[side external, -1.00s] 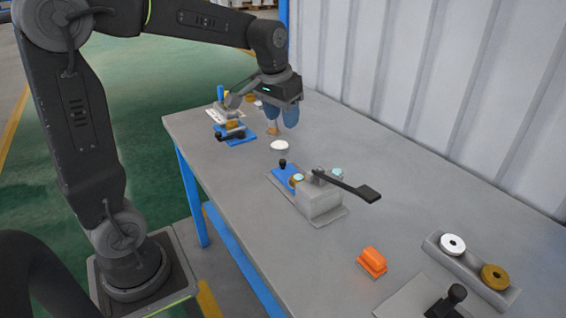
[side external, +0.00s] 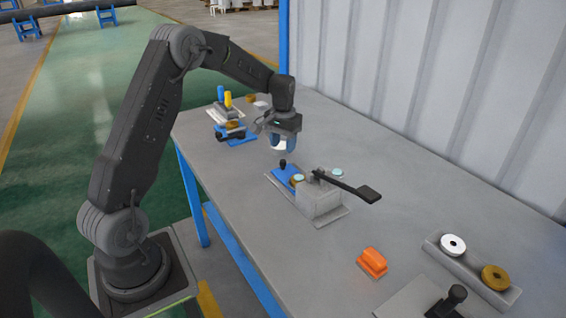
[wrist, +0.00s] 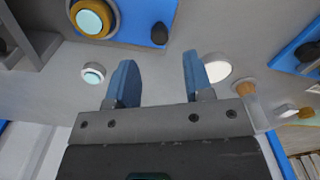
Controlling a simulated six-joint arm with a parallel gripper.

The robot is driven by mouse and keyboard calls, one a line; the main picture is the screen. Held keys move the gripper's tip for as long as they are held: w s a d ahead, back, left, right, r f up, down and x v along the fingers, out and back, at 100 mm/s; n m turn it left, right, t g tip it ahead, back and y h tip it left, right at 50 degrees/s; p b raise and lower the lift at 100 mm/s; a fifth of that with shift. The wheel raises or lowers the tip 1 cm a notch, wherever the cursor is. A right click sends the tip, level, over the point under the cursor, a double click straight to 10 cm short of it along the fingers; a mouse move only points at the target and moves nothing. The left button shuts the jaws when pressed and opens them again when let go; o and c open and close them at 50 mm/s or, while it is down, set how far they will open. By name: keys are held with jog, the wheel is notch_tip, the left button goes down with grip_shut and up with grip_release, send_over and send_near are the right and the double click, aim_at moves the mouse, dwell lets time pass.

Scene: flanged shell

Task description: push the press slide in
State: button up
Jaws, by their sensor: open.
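The press (side external: 318,203) stands mid-table, a grey block with a dark lever (side external: 345,184). Its blue slide (side external: 284,177) sticks out at the far-left side and carries a black knob (side external: 283,163) and a brass ring with a pale blue disc (side external: 296,180). In the wrist view the blue slide (wrist: 135,28), knob (wrist: 160,33) and brass ring (wrist: 92,18) show at the top. My gripper (side external: 283,150) is open and empty, above the table just beyond the knob. Its blue fingers (wrist: 157,77) appear apart from the slide in the wrist view.
A white disc (wrist: 217,67) and a small ring with a pale blue centre (wrist: 93,73) lie near my fingers. Another fixture (side external: 232,130) with a blue base stands at the back left. An orange block (side external: 372,262) and a ring holder (side external: 470,260) stand at the front right.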

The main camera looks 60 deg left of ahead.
aim_at(283, 160)
notch_tip(283, 160, down, 7)
jog(key=shift+f, duration=0.1)
jog(key=shift+c, duration=0.4)
